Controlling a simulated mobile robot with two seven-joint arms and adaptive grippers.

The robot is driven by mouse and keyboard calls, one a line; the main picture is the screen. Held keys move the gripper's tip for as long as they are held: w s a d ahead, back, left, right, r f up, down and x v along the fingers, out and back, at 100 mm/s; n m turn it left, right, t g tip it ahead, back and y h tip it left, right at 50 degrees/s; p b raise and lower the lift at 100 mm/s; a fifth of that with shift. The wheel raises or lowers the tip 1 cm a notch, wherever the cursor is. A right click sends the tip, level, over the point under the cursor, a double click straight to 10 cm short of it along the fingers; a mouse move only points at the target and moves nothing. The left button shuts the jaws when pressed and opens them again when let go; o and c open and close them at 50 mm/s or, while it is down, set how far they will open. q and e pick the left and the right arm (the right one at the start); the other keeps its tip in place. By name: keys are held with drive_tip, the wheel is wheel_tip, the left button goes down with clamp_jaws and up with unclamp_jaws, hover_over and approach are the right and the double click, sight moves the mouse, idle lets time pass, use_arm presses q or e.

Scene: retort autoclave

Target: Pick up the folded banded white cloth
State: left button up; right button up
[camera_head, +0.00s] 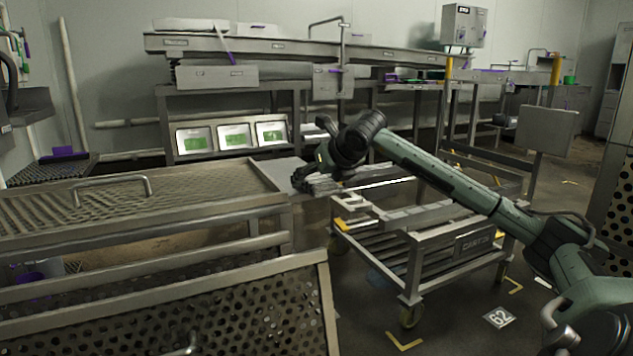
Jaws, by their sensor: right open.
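My right arm reaches in from the right, and my right gripper (303,180) is at the centre, over the inner end of the perforated metal table and beside the wheeled cart. Its jaws are open but small and dark in this view. I cannot clearly make out a folded banded white cloth. A small pale piece (349,201) shows just below and right of the gripper, near the cart's corner; I cannot tell what it is. My gripper and wrist may hide things behind them. My left gripper is not in view.
The perforated metal table (215,183) with a raised handle (112,180) fills the left. A wheeled cart (415,240) stands right of centre. A long steel bench (290,52) runs along the back wall, with white trays holding green items (233,136) below. Floor is open at the lower middle.

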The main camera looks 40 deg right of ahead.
drive_tip(key=shift+w, duration=0.15)
drive_tip(key=c, duration=1.1)
drive_tip(key=shift+c, duration=0.2)
